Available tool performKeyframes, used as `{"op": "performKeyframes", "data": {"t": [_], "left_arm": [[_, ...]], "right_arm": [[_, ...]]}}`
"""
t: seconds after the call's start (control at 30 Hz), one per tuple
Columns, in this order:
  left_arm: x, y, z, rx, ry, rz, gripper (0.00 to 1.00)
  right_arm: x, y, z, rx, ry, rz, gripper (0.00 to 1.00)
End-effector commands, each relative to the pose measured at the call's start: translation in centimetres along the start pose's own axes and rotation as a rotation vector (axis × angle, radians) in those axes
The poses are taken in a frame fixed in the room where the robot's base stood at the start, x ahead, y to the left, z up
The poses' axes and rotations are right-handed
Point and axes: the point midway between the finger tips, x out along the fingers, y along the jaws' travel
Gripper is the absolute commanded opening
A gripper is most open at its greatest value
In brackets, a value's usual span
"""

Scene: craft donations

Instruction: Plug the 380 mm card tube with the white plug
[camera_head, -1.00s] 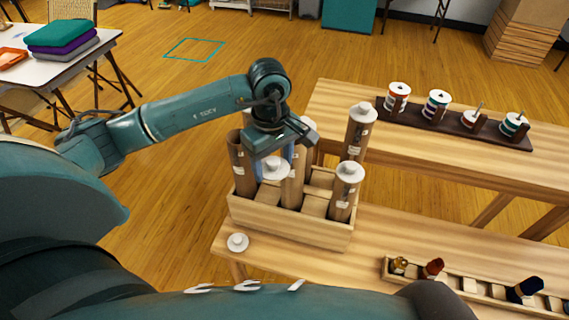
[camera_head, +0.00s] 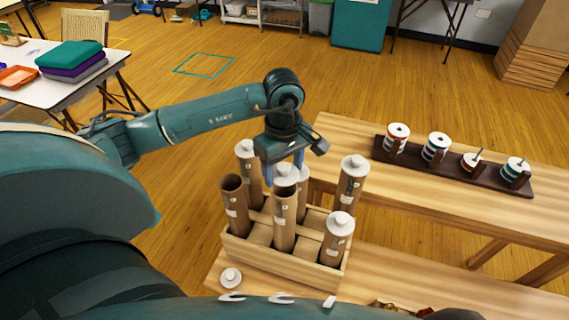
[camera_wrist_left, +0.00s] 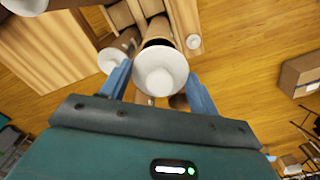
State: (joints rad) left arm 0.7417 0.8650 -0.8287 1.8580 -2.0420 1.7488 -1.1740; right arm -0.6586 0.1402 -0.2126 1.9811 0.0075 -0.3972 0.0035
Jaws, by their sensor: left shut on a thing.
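My left gripper (camera_head: 284,180) points down over the front middle card tube (camera_head: 284,228) and is shut on a white plug (camera_head: 286,173). The plug also shows between the blue fingers in the wrist view (camera_wrist_left: 160,72), in front of a dark tube mouth; I cannot tell if it touches the rim. The brown tubes stand in a wooden crate (camera_head: 285,265). The front left tube (camera_head: 236,208) is open at the top. Several others carry white plugs. Labels are too small to read, so I cannot tell which tube is 380 mm. My right gripper is not in view.
A loose white plug (camera_head: 231,278) lies on the near bench, left of the crate. Plugged tubes stand close around the gripper, including the tall right one (camera_head: 351,185). A dark rack with several spools (camera_head: 437,150) stands on the far bench (camera_head: 440,200).

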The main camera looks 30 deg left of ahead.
Motion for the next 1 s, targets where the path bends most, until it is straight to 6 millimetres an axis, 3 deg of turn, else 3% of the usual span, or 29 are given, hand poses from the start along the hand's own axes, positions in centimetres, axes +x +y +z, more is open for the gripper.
{"op": "performKeyframes", "data": {"t": [0.3,1.0], "left_arm": [[3.4,0.0,0.0,0.0,-0.001,0.001,0.4],[3.6,0.0,0.0,0.0,0.0,0.001,0.4]], "right_arm": [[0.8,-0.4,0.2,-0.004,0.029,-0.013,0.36],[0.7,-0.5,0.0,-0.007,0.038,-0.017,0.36]]}}
